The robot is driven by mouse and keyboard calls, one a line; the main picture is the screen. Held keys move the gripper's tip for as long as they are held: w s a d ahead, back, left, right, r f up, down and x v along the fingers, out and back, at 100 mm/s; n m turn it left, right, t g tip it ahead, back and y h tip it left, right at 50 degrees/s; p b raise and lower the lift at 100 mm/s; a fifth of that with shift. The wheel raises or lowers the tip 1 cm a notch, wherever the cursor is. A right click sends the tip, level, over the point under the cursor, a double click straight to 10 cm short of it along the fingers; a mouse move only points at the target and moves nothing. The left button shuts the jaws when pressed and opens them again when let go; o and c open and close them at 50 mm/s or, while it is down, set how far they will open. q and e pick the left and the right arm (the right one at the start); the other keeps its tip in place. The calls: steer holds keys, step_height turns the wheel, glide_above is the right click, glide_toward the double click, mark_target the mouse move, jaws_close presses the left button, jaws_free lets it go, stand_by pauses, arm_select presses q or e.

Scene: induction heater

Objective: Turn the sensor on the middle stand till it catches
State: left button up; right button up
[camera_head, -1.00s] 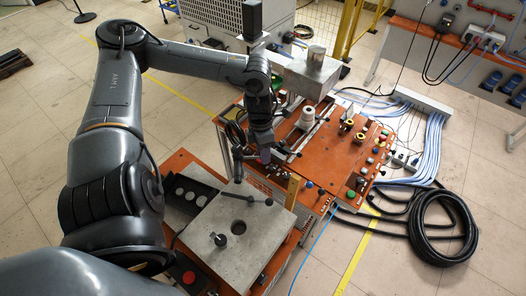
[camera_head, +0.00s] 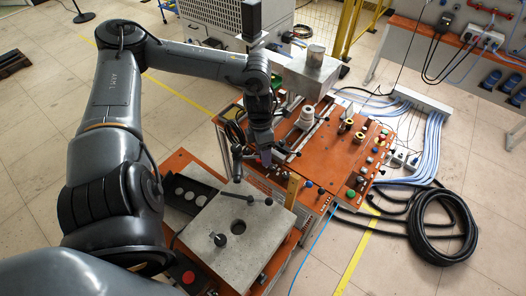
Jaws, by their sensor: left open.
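My left gripper (camera_head: 268,155) points down over the near left part of the orange machine table (camera_head: 330,160). It is open. Small dark fittings on stands lie close around and behind its fingers. I cannot make out clearly which one is the sensor on the middle stand, nor whether a finger touches it. A slim dark post with a crossbar (camera_head: 238,170) stands just left of the gripper. My right gripper is not in view.
A grey plate (camera_head: 205,225) with a round hole and black knobs lies in front of the gripper. A metal box (camera_head: 312,75) and a white spool-like part (camera_head: 307,117) stand behind it. Coiled black cable (camera_head: 440,228) lies on the floor at right.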

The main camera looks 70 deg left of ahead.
arm_select(q)
step_height(320, 180, up, 11)
steer(key=a+b, duration=0.1)
steer(key=a, duration=0.1)
steer(key=shift+f, duration=0.2)
stand_by(0.4)
